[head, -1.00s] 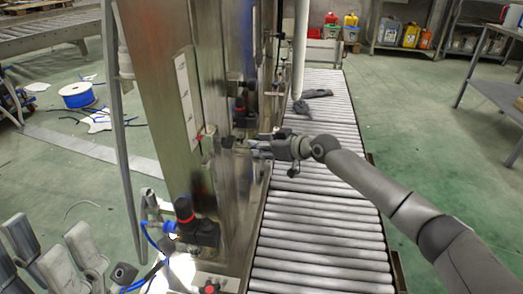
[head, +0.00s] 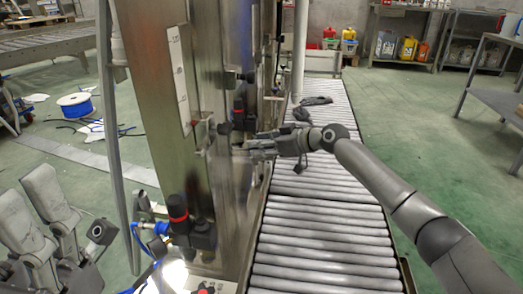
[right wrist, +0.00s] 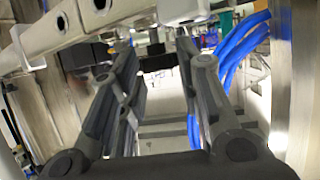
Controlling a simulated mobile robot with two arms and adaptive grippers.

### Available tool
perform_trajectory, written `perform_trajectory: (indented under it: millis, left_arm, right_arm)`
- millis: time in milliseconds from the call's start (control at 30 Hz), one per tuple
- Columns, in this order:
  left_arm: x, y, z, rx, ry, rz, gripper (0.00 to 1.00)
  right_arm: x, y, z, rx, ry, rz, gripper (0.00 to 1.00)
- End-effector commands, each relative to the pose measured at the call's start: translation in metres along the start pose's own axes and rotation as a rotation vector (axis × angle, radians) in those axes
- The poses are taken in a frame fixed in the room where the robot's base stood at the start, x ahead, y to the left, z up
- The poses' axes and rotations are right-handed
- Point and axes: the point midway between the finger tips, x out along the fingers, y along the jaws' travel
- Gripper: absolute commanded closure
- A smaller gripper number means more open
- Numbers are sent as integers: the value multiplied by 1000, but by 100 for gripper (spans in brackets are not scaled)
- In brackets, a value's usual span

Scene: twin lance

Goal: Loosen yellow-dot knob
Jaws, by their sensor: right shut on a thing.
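My right gripper (head: 246,147) reaches in from the right over the roller conveyor, with its tips at the side of the steel column (head: 160,95). It is shut on a small knob at the column, which its fingers mostly hide. I cannot make out a yellow dot. In the right wrist view, my right gripper's fingers (right wrist: 150,65) point away from the camera, and dark parts show between and beyond them. A dark round knob (head: 224,128) sits on the column just left of the tips. My left gripper (head: 35,205) shows in part at the lower left, away from the column.
The roller conveyor (head: 325,250) runs along the column's right side. A black and red regulator (head: 180,215) stands low on the column, with another (head: 238,112) behind. Blue hoses (right wrist: 240,40) and a pale metal beam (right wrist: 95,20) lie close to the right wrist.

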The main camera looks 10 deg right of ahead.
Motion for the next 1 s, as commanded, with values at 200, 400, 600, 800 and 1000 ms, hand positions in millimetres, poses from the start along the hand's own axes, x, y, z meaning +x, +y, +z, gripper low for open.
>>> perform_trajectory:
  millis: [200,400,600,800,1000]
  left_arm:
    - [3,1,-2,4,28,10,46]
    - [5,2,-2,5,35,14,46]
    - [6,2,-2,5,35,15,46]
    - [6,2,-2,4,35,15,46]
    - [6,2,-2,4,36,15,46]
  right_arm:
    - [1,0,4,-9,-4,-25,92]
    - [1,1,3,-12,-5,-35,92]
    - [0,0,3,-12,-6,-36,92]
    - [0,1,3,-12,-6,-36,64]
    - [0,1,2,-13,-4,-35,46]
